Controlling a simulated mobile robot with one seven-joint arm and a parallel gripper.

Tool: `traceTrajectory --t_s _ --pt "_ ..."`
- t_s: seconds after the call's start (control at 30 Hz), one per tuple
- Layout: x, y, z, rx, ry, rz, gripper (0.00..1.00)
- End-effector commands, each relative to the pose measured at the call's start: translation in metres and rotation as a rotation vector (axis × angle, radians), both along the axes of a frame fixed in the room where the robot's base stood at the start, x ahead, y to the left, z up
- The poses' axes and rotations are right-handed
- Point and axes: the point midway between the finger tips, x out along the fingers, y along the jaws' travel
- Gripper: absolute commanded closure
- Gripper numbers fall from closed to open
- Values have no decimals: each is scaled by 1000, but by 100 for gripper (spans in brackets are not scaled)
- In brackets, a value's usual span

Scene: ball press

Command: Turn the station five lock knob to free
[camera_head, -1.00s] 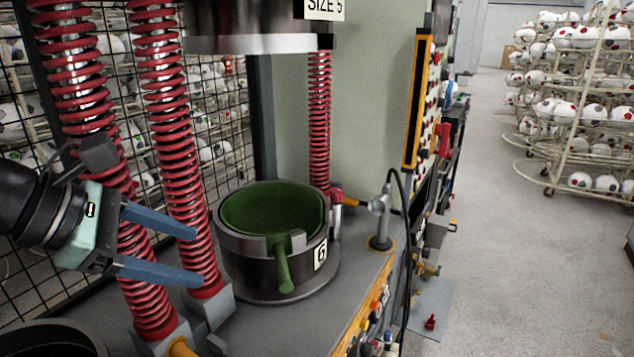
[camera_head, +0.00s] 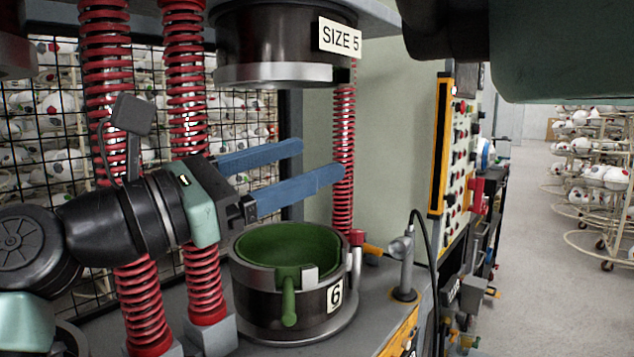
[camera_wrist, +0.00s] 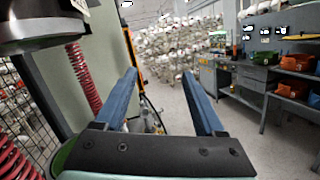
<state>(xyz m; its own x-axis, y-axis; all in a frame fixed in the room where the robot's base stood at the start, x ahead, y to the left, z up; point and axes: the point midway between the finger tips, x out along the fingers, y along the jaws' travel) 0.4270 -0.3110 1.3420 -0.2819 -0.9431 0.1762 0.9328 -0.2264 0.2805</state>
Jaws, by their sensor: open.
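My gripper (camera_head: 321,160) is open and empty, its two blue fingers above the green-lined mould (camera_head: 285,245) and below the upper press head. In the wrist view the fingers (camera_wrist: 160,72) point towards the open aisle with nothing between them. The mould carries a label reading 6 and has a green handle at its front. A small red knob with an orange end (camera_head: 358,238) stands right of the mould, apart from my fingers. No label marks it, so I cannot tell if it is the station five lock knob.
The upper press head (camera_head: 275,75) bears a SIZE 5 sign. Red springs (camera_head: 185,90) stand behind my arm. A grey nozzle with a hose (camera_head: 403,265) and a yellow-edged control panel (camera_head: 458,160) are to the right. A workbench (camera_wrist: 245,80) and ball racks lie beyond the clear floor.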

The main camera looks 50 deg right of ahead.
Motion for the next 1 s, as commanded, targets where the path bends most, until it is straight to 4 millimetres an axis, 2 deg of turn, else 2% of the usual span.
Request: traceTrajectory --t_s 0.3,0.87,0.93,1.0 --pt "-8 7 13 -96 78 -13 29" --pt "-7 7 13 -95 78 -13 29" --pt "-9 9 19 -119 97 -18 29" --pt "-14 16 36 -183 152 -33 29"
